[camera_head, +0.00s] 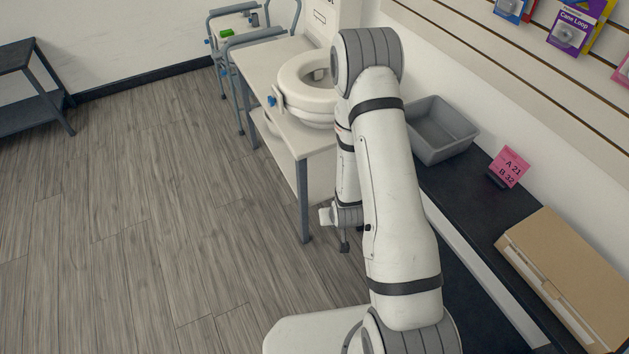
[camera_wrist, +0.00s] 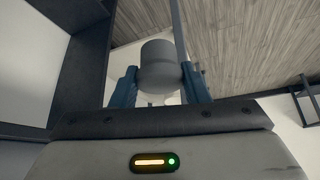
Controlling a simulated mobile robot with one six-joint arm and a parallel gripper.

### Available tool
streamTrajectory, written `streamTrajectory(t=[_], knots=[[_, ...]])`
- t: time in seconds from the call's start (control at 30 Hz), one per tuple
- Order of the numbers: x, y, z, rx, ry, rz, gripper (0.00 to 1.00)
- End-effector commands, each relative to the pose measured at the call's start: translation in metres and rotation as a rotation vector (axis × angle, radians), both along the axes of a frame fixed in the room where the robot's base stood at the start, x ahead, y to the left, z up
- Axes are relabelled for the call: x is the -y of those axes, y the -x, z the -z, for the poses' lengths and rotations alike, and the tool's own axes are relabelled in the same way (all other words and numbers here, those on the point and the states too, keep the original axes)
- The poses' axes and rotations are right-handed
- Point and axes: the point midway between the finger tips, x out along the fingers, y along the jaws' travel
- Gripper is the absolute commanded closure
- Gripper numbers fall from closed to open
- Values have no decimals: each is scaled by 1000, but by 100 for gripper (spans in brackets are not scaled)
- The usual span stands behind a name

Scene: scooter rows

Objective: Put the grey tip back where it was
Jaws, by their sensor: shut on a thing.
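The grey tip (camera_wrist: 159,62) is a short, smooth grey cylinder in the wrist view. My gripper (camera_wrist: 160,84) is shut on it, with one blue finger on each side. A thin grey pole (camera_wrist: 178,28) shows just beyond the tip; I cannot tell whether the two touch.
The white bench (camera_head: 252,58) with grey legs carries a raised toilet seat (camera_head: 300,78). Grey-blue walking frames stand behind it. A grey bin (camera_head: 440,130), pink sign (camera_head: 509,166) and cardboard box (camera_head: 570,265) sit on the dark counter at right.

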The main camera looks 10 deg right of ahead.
Motion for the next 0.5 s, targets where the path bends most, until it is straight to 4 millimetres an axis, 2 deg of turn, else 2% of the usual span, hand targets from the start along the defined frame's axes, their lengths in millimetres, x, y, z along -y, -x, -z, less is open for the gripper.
streamTrajectory(t=[0.27,0.5], knots=[[3,-3,8,2,0,7,84],[4,-20,44,6,-1,9,84]])
